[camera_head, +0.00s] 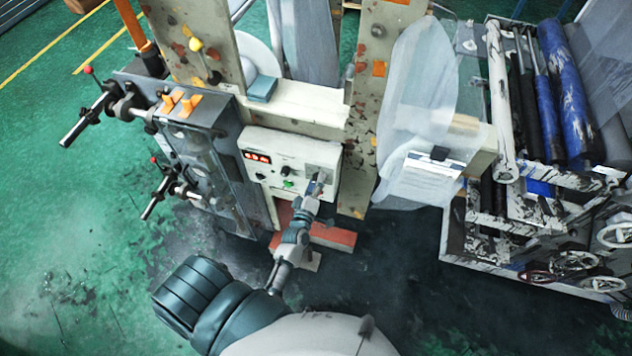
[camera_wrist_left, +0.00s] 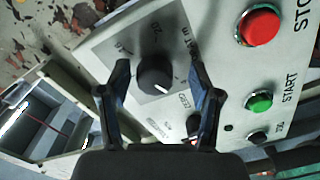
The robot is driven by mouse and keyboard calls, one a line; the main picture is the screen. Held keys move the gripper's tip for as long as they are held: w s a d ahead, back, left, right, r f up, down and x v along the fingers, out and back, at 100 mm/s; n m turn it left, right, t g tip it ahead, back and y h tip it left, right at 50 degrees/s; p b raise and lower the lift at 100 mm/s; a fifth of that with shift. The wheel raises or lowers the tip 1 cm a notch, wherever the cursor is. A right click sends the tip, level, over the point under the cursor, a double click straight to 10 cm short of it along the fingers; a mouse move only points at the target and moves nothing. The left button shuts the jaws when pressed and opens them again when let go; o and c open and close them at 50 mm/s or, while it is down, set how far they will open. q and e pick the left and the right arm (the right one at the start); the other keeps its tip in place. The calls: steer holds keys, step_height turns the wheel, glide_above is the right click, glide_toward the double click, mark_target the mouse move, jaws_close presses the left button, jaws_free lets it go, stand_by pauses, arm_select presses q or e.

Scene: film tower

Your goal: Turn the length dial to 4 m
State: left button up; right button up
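The length dial is a round black knob (camera_wrist_left: 155,74) on a grey scale plate in the left wrist view. Its short white pointer mark faces the lower right of that picture. A "20" shows above it on the scale; the other marks are too small or partly covered to read surely. My left gripper (camera_wrist_left: 158,68) is open, with one finger on each side of the dial and a gap seen to both. In the head view my left gripper (camera_head: 318,184) is at the right end of the control panel (camera_head: 290,144) and covers the dial. My right gripper does not show.
The panel has a red digital display (camera_head: 257,157) and several knobs. A red stop button (camera_wrist_left: 260,25) and a green start button (camera_wrist_left: 257,102) sit beside the dial. Levers (camera_head: 100,112) stick out at left. A film-roller machine (camera_head: 540,210) stands at right.

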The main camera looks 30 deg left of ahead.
arm_select(q)
steer(key=shift+r, duration=0.15)
steer(key=v, duration=1.1)
steer(key=shift+s+d, duration=0.15)
steer(key=shift+s, duration=0.25)
steer(key=s+d+m+b, duration=0.2)
steer(key=s+m+b, duration=0.3)
steer(key=m+b, duration=0.55)
steer(key=w+a+p, duration=0.2)
steer(key=w, duration=0.6)
steer(key=w+a+m+p, duration=0.1)
steer(key=w+a, duration=0.1)
steer(key=w, duration=0.6)
steer(key=shift+w+a+p, duration=0.15)
steer(key=shift+a+p, duration=0.2)
steer(key=shift+m, duration=0.25)
